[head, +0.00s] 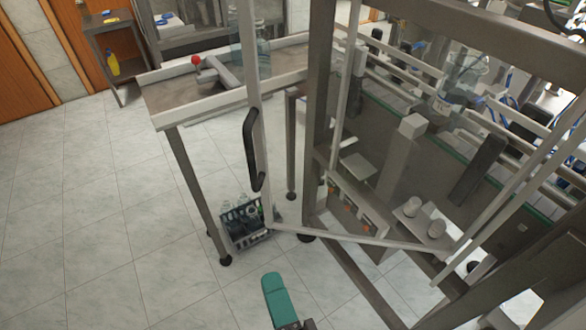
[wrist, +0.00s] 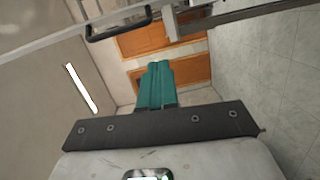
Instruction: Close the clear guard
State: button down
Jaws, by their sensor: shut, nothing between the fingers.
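The clear guard (head: 350,240) is a see-through panel in a thin pale frame, and it stands swung out open from the machine's grey frame in the head view. Its black handle (head: 252,150) is on the upright edge at the free side. The handle also shows at the top of the wrist view (wrist: 120,23). My gripper (head: 272,281), with teal fingers, is below the guard's lower corner in the head view, apart from the handle. In the wrist view the fingers (wrist: 159,66) are together and empty, and the handle lies beyond them to the upper left.
A conveyor table (head: 165,122) with a red-knobbed lever (head: 196,60) stands behind the guard. A dark crate of bottles (head: 243,232) sits on the floor by its leg. The machine's grey posts (head: 318,100) rise at the right. Tiled floor (head: 90,220) at the left is clear.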

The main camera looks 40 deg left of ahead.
jog(key=w+a+r+n+p, duration=0.1)
jog(key=w+a+p, duration=0.2)
jog(key=w+a, duration=0.5)
jog(key=shift+w+a+r+y, duration=0.3)
jog(key=shift+w+a, duration=0.1)
jog(key=shift+a, duration=0.95)
jog(key=shift+f, duration=0.1)
